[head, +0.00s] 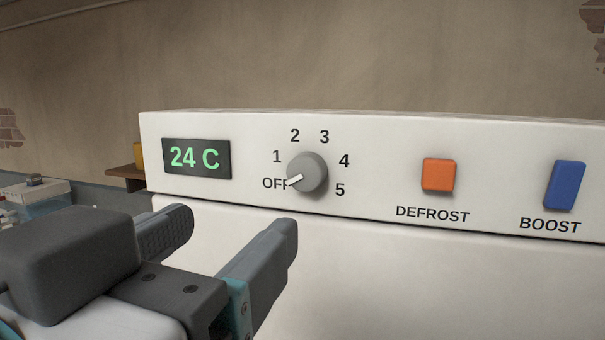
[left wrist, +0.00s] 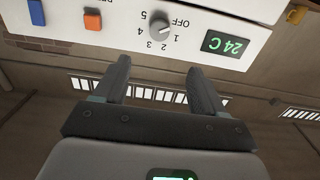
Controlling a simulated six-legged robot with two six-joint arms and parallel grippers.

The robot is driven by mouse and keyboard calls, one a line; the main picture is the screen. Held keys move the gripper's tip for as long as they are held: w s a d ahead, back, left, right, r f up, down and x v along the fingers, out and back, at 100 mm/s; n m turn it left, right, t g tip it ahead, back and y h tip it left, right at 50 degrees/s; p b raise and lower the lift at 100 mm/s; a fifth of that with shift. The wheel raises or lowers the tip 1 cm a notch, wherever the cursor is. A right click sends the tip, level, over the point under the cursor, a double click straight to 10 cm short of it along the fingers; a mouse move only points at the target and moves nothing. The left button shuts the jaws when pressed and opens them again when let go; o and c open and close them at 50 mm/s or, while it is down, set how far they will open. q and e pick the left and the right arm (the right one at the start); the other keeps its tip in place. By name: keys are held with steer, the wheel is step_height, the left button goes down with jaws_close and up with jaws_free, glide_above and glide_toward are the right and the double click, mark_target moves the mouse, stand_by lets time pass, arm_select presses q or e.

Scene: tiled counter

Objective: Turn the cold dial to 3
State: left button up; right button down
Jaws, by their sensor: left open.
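The cold dial (head: 308,173) is a round grey knob on the white control panel (head: 480,150). Its white pointer is turned to OFF, and the numbers 1 to 5 run around it. The dial (left wrist: 160,27) also shows upside down in the left wrist view. My left gripper (head: 233,228) is open and empty, below and to the left of the dial and apart from it. In the left wrist view its two fingers (left wrist: 157,72) are spread, with the dial beyond and between them. My right gripper is not in view.
A display (head: 196,158) reading 24 C is left of the dial. An orange DEFROST button (head: 438,175) and a blue BOOST switch (head: 565,186) are to its right. A brown shelf (head: 125,172) with a yellow item is at the left. The panel face around the dial is clear.

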mark_target(303, 175)
arm_select(q)
steer(key=p+x, duration=0.5)
steer(key=x, duration=0.9)
steer(key=shift+w+d, duration=0.15)
steer(key=shift+w, duration=0.25)
steer(key=shift+w+d+f, duration=0.15)
steer(key=shift+w+d, duration=0.05)
steer(key=shift+w, duration=0.2)
steer(key=shift+s, duration=0.1)
steer(key=c, duration=1)
